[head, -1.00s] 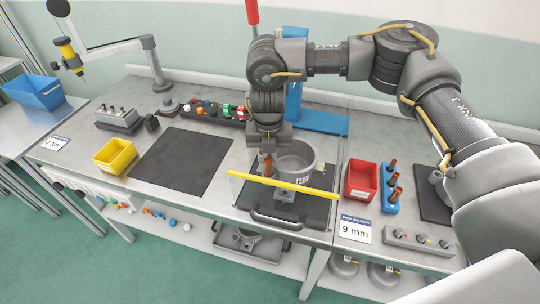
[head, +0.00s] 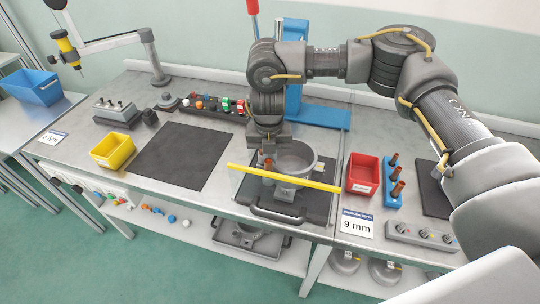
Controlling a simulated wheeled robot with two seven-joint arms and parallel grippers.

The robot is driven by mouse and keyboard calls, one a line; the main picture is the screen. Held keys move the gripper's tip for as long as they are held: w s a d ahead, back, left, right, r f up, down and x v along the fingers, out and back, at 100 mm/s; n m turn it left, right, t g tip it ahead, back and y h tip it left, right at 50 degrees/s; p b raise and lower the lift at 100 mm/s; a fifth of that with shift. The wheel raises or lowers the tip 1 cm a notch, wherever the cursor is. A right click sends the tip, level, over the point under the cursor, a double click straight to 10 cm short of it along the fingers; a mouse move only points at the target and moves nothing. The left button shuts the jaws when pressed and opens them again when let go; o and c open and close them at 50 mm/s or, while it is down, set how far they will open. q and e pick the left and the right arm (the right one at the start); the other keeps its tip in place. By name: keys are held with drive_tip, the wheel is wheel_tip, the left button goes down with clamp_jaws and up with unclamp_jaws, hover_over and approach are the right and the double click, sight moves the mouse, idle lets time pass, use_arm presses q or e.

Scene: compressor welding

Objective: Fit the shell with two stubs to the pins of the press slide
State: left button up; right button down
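The grey, open-topped round shell (head: 297,158) is over the dark press slide (head: 314,205), in front of the blue press. Copper-coloured stubs (head: 268,163) show at its left side, and a small pale label (head: 318,167) is on its right side. My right gripper (head: 268,152) points down at the shell's left side and appears shut on it; its fingertips are partly hidden. The slide's pins are hidden, and I cannot tell whether the shell is seated on them. My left gripper is out of view.
A yellow bar (head: 284,178) crosses in front of the shell. A red bin (head: 362,174) and a blue holder with copper stubs (head: 393,190) stand to the right. A yellow bin (head: 113,151) and a clear dark mat (head: 183,156) lie left. The blue press (head: 318,116) stands behind.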

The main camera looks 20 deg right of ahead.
drive_tip(key=c, duration=1.5)
unclamp_jaws()
drive_tip(key=shift+s+d, duration=0.1)
wheel_tip(320, 180, up, 11)
drive_tip(key=shift+f+b, duration=0.15)
drive_tip(key=shift+b, duration=0.4)
